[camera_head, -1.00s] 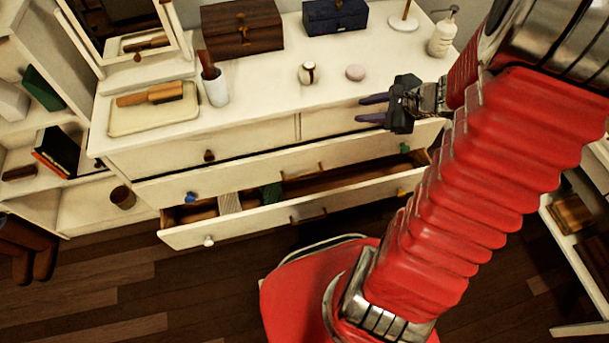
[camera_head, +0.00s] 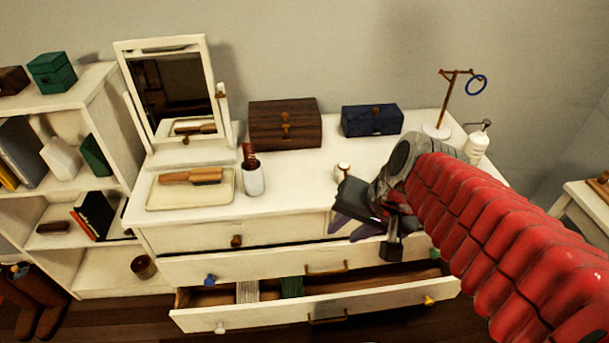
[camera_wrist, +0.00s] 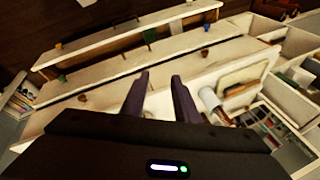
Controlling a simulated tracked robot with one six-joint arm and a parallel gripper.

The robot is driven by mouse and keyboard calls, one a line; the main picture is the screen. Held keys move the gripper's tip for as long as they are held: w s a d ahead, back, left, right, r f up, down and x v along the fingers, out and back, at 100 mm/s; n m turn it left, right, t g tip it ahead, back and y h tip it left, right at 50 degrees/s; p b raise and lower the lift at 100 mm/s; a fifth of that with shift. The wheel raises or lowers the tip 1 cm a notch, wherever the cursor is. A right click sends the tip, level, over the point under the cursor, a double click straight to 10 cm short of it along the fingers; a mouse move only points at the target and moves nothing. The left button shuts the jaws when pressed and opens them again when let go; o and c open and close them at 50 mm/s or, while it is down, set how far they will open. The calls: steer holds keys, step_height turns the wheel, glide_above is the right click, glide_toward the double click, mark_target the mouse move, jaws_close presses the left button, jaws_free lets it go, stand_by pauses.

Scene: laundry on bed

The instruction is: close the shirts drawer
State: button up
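The white dresser (camera_head: 300,180) has a lower drawer (camera_head: 265,316) pulled well out, with a white knob, a yellow knob and a gold handle. Folded cloths (camera_head: 291,287) show inside it. The middle drawer (camera_head: 265,265), with a blue knob and gold handle, stands slightly proud of the upper drawer (camera_head: 200,236), which has a brown knob. No label tells which is the shirts drawer. My gripper (camera_head: 345,227) is in front of the dresser's upper right part, empty, its dark fingers apart; they also show spread in the wrist view (camera_wrist: 160,76).
The dresser top holds a tray with a brush (camera_head: 191,176), a cup (camera_head: 253,180), a brown box (camera_head: 285,123), a blue box (camera_head: 371,120), a pump bottle (camera_head: 477,146) and a ring stand (camera_head: 437,128). A shelf (camera_head: 90,100) stands at left.

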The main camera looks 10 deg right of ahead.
steer(key=s+r+n+t+h, duration=0.1)
steer(key=s+r+n+h, duration=0.1)
steer(key=s+r+n, duration=0.2)
steer(key=shift+s+a+r+n, duration=0.15)
steer(key=shift+s+a+n, duration=0.05)
steer(key=shift+n, duration=0.5)
steer(key=shift+a, duration=0.1)
